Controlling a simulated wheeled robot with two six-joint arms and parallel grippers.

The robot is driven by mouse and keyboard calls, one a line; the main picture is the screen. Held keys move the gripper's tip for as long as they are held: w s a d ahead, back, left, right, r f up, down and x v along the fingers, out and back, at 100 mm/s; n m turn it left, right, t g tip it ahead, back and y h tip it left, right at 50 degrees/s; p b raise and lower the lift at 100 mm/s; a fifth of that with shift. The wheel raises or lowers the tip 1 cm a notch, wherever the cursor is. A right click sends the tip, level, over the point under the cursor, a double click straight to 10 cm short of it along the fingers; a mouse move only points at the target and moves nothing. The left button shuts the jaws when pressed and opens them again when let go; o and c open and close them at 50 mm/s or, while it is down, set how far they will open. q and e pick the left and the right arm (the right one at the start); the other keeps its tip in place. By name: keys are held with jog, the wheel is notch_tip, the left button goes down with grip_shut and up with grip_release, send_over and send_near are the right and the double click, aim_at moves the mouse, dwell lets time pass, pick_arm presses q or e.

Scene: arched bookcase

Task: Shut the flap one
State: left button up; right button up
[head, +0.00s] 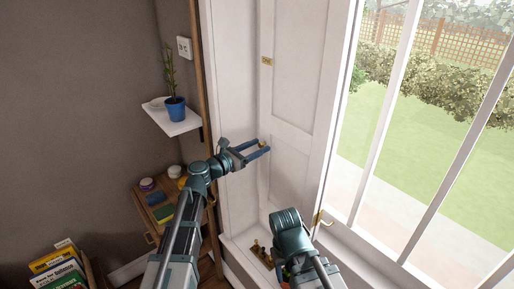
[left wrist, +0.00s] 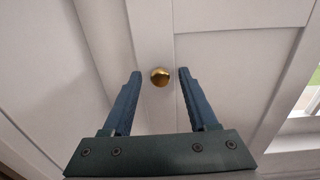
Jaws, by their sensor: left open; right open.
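A white panelled flap (head: 290,85) stands in the window recess, left of the glass; I take it for the flap of the task. It has a small round brass knob (head: 262,143), which also shows in the left wrist view (left wrist: 160,77). My left gripper (head: 264,146) is open, pointing at the panel, with its fingertips on either side of the knob. I cannot tell whether they touch it. My right gripper (head: 284,262) is low in front of the sill, mostly hidden by its own wrist; its fingertips are not clear.
A small brass object (head: 262,253) lies on the sill. Left are a white shelf (head: 178,124) with a blue plant pot (head: 175,109) and a wooden shelf (head: 143,207). Books (head: 54,262) stand lower left.

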pick_arm(q)
grip_shut()
dwell(1.4)
